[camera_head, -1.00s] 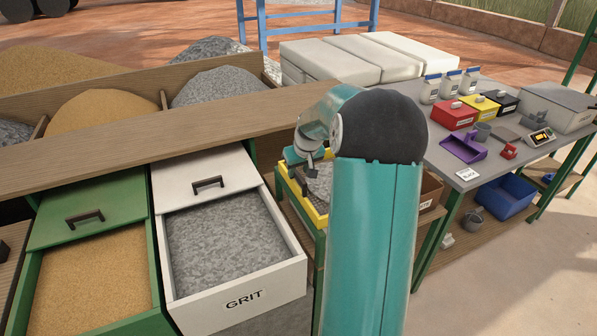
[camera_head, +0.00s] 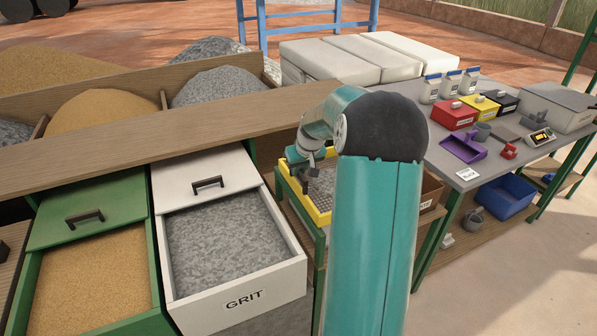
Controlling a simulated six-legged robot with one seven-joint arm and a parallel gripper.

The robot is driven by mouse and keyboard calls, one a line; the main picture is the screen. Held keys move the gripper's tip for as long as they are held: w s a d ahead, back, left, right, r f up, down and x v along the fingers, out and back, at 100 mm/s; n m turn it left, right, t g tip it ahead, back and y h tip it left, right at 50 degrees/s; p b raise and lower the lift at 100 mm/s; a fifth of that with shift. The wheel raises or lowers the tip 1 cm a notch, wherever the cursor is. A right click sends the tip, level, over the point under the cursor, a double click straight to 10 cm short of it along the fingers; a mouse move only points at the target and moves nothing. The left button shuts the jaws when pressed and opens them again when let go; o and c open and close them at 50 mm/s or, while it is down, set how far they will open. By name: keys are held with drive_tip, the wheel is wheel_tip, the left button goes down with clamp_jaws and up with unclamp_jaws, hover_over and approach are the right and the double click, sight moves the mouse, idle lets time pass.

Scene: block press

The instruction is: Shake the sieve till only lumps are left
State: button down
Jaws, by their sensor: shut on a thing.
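The sieve (camera_head: 318,214) has a yellow frame and sits on a green stand between the grit drawer and the grey table. Grey material lies on its mesh toward the right, and some bare dark mesh shows nearer the front. My gripper (camera_head: 301,166) is at the sieve's left rear edge, shut on the sieve's rim or handle. Its fingertips are small and partly hidden. My teal arm covers the sieve's right side, so I cannot see all of the material on it.
An open white drawer marked GRIT (camera_head: 228,235) holds grey grit, left of the sieve. An open green drawer (camera_head: 95,275) holds sand. The grey table (camera_head: 470,178) at right carries bags, coloured boxes and a purple scoop (camera_head: 463,148). A blue bin (camera_head: 505,195) stands below.

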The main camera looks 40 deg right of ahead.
drive_tip(key=s+d+r+y, duration=0.1)
drive_tip(key=d+r, duration=0.4)
drive_tip(key=r, duration=0.3)
drive_tip(key=shift+s+r+t+y, duration=0.3)
drive_tip(key=shift+y, duration=0.1)
drive_tip(key=shift+d, duration=0.1)
